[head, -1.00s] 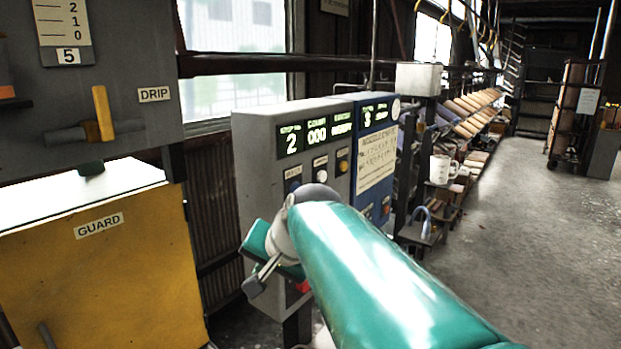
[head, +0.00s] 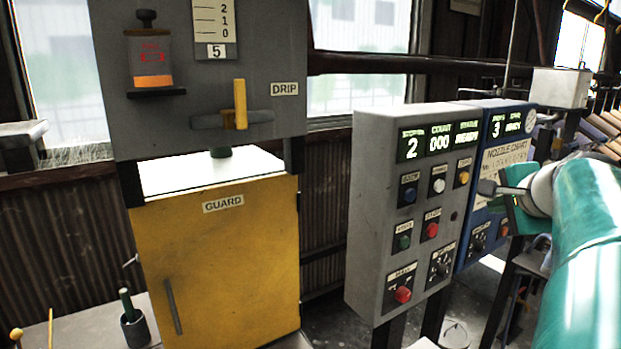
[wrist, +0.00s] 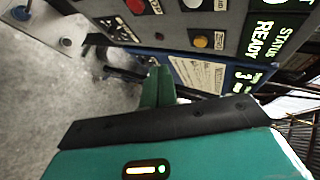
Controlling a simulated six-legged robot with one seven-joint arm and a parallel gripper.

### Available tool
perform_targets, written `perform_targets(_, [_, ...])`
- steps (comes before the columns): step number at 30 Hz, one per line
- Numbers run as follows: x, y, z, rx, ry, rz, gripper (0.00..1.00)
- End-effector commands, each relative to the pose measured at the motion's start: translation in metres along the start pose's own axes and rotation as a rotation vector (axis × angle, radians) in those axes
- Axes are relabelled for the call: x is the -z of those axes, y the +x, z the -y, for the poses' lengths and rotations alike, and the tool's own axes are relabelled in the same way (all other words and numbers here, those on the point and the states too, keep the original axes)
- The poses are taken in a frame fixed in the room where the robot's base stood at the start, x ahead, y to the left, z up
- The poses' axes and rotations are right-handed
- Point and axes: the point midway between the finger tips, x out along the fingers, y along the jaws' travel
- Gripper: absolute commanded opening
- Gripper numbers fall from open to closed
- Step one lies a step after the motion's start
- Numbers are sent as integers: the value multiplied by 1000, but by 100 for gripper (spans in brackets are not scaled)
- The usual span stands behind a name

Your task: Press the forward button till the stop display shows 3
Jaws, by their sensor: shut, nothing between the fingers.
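The grey control panel (head: 375,215) stands upright at centre right in the head view. Its lit stop display (head: 412,148) reads 2, with count 000 and status READY beside it. My gripper (head: 490,188) is at the panel's right edge, partly hidden by my arm. In the wrist view my green fingers (wrist: 158,88) are shut and empty, apparently clear of the buttons.
A blue panel (head: 486,225) with a nozzle chart and a display reading 3 adjoins on the right. A yellow guard cabinet (head: 225,265) stands left.

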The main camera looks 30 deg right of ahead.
Motion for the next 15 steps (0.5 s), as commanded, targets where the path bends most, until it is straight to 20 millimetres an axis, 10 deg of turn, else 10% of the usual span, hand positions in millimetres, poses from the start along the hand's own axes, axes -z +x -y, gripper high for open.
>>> perform_targets(15, [-13,14,9,-3,-4,2,0])
